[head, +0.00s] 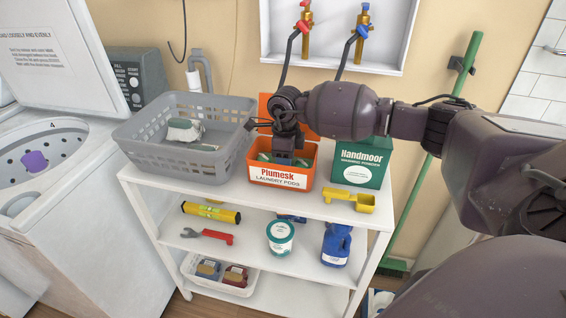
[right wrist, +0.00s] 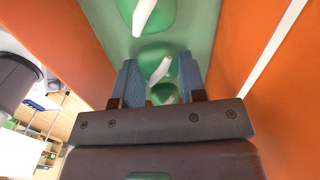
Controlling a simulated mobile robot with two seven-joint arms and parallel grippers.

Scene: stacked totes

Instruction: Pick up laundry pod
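The orange Plumesk laundry pods box (head: 281,177) stands open on the top shelf of the white rack. Green pods with white stripes lie inside it; in the right wrist view one pod (right wrist: 152,15) is at the top and another pod (right wrist: 157,62) shows at the gap between my fingers. My right gripper (head: 284,160) reaches down into the box from above, its fingertips partly hidden by the box front. In the right wrist view its blue-padded fingers (right wrist: 160,82) are spread apart, with a gap around the pods. My left gripper is not in view.
A grey basket (head: 190,160) stands left of the box, and a green Handmoor box (head: 361,162) stands right. A yellow scoop (head: 350,199) lies near the shelf's front edge. An open washer (head: 55,200) is at the left. Bottles and tools occupy the lower shelves.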

